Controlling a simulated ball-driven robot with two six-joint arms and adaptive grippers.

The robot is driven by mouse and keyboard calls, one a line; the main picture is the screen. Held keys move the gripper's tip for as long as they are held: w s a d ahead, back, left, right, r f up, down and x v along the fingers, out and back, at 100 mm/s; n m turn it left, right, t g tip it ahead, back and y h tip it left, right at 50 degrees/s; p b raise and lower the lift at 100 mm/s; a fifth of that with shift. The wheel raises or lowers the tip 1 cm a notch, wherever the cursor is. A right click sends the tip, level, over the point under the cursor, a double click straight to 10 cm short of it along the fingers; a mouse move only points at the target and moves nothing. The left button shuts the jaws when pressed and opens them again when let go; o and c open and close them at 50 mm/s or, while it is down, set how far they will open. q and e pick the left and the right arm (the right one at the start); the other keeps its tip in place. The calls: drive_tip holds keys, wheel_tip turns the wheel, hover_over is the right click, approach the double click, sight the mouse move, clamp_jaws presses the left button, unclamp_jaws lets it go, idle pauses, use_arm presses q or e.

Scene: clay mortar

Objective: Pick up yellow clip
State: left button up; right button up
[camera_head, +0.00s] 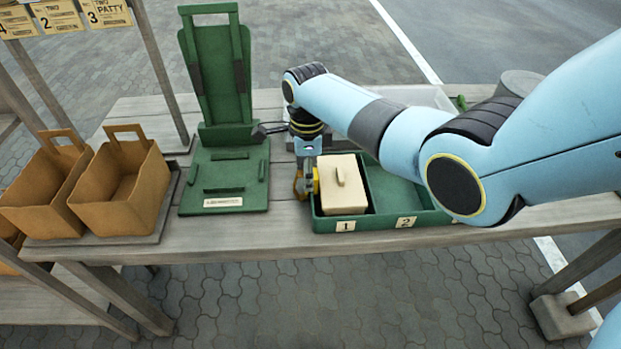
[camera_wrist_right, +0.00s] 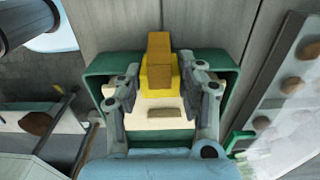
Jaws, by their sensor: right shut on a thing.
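The yellow clip (camera_wrist_right: 158,85) sits between the two fingers of my right gripper (camera_wrist_right: 160,88) in the right wrist view, with an orange-brown block at its far end. In the head view my right gripper (camera_head: 304,184) points down at the left end of the green tray (camera_head: 380,222), shut on the clip, which shows as a small patch of yellow (camera_head: 315,180). A cream box (camera_head: 342,188) with a small raised handle stands in compartment 1, just right of the gripper. I cannot tell whether the clip touches the box or the tray. My left gripper is not in view.
Compartment 2 of the tray, right of the box, looks empty where it shows. A green stand with an upright back (camera_head: 222,180) is left of the tray. Brown baskets (camera_head: 122,190) stand at the far left. My right arm hides part of the table behind the tray.

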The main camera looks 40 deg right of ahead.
drive_tip(key=shift+r, duration=0.1)
wheel_tip(320, 180, up, 4)
drive_tip(key=shift+d+r+p, duration=0.15)
drive_tip(key=shift+p, duration=0.15)
drive_tip(key=s+d+r+p, duration=0.7)
drive_tip(key=s+d+r, duration=0.1)
drive_tip(key=r, duration=0.3)
idle(0.8)
